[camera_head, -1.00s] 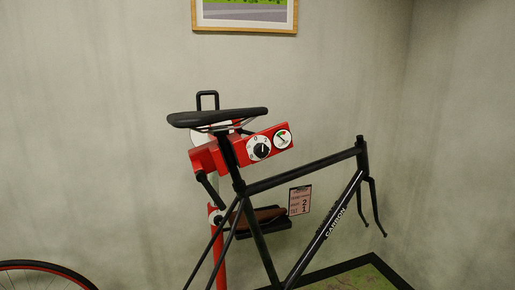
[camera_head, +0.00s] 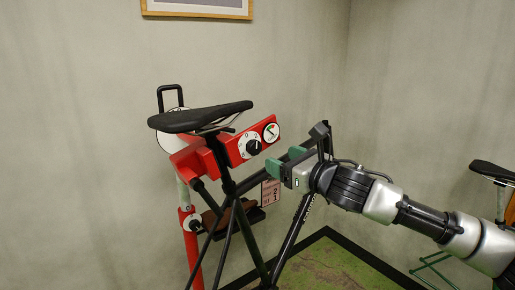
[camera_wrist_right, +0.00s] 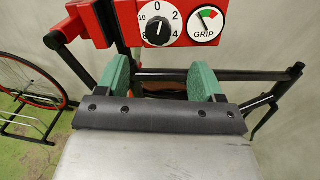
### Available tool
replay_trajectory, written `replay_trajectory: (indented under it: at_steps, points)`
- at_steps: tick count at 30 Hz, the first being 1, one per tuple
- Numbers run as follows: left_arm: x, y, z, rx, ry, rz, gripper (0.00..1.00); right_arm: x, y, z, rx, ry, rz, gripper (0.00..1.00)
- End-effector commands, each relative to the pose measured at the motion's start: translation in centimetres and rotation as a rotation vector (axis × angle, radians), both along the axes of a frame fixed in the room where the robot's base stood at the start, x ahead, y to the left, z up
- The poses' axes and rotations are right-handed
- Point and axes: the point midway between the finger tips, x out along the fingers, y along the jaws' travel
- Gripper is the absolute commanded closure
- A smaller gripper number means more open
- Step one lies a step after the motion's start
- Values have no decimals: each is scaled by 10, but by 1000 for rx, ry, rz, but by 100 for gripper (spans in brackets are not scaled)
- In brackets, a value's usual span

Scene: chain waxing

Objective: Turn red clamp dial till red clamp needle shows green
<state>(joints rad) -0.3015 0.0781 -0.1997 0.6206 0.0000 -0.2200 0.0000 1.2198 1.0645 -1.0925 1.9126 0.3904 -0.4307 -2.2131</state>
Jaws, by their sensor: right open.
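The red clamp (camera_head: 190,160) holds the black bike frame below the saddle. Its dial (camera_head: 253,147) has a black knob on a white numbered face. In the right wrist view the dial (camera_wrist_right: 158,30) has its white pointer line near the 0. The round GRIP gauge (camera_wrist_right: 206,23) beside it has red and green areas; its needle is too small to read surely. It also shows in the head view (camera_head: 271,132). My right gripper (camera_head: 285,160) is open and empty, its green fingers (camera_wrist_right: 160,78) apart, to the right of and below the dial. My left gripper is not in view.
The bike's top tube (camera_wrist_right: 245,75) runs close by the right gripper's fingers. The black saddle (camera_head: 205,116) overhangs the clamp. A small sign (camera_head: 270,192) and a tray (camera_head: 250,213) sit below. Another bike saddle (camera_head: 493,170) stands at far right.

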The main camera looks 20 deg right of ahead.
Motion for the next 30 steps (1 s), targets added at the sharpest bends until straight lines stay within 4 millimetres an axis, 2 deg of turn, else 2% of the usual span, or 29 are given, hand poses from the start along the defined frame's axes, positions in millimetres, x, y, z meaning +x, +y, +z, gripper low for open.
replay_trajectory:
  at_steps: [4,12,18,25,26,30]
  points:
    - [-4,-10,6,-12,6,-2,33,28,14,3,5,0,2,33]
    - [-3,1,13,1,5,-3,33,67,31,2,4,1,0,33]
    - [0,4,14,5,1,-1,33,78,35,1,4,1,0,33]
    - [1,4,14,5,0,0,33,78,35,0,3,0,0,33]
    - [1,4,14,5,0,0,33,78,35,0,3,0,0,34]
    - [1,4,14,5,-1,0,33,78,35,0,3,0,0,56]
